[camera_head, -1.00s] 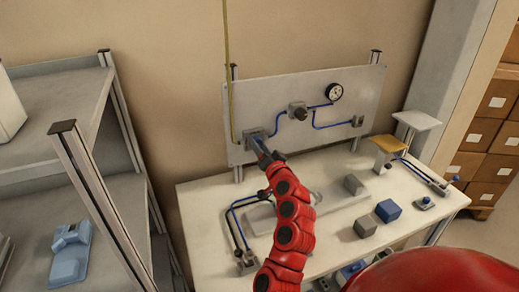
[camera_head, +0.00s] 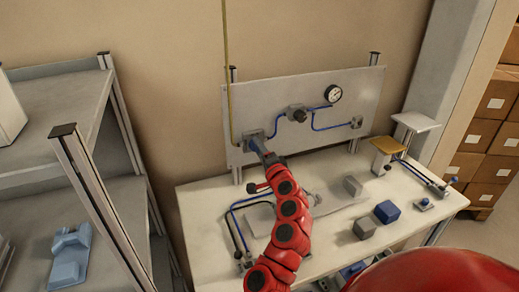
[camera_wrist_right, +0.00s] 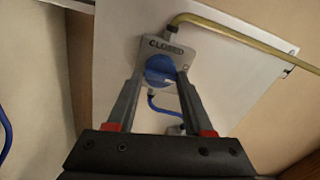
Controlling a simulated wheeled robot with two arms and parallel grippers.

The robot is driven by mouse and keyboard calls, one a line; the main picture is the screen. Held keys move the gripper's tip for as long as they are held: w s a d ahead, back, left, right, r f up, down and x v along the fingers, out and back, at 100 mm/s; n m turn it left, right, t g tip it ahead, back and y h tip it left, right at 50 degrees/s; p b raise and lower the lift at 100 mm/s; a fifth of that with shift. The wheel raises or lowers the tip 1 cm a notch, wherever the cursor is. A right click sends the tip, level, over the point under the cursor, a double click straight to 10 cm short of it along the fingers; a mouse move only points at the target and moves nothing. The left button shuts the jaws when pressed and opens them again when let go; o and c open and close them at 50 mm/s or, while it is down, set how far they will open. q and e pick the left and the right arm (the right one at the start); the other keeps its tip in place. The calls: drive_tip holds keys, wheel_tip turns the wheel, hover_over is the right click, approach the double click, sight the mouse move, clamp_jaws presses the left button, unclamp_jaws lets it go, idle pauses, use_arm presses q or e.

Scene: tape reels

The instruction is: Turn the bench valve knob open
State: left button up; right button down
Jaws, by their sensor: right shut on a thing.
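The blue valve knob (camera_wrist_right: 160,70) sits on a grey plate (camera_wrist_right: 170,44) marked CLOSED, in the right wrist view. My right gripper (camera_wrist_right: 160,78) has a finger on each side of the knob and is shut on it. In the head view my right gripper (camera_head: 260,148) reaches the valve block at the lower left of the upright grey panel (camera_head: 280,95). The knob is mostly hidden there behind the gripper and red arm. My left gripper is not in view.
A gauge (camera_head: 333,93) and a dark knob (camera_head: 299,115) are on the panel with blue tubing. A grey shelf (camera_head: 55,105) stands at left.

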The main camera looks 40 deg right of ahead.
idle(0.5)
drive_tip(key=shift+c, duration=1.5)
unclamp_jaws()
drive_tip(key=p+v, duration=0.7)
drive_tip(key=v, duration=1)
drive_tip(key=shift+s, duration=0.2)
drive_tip(key=shift+a, duration=0.1)
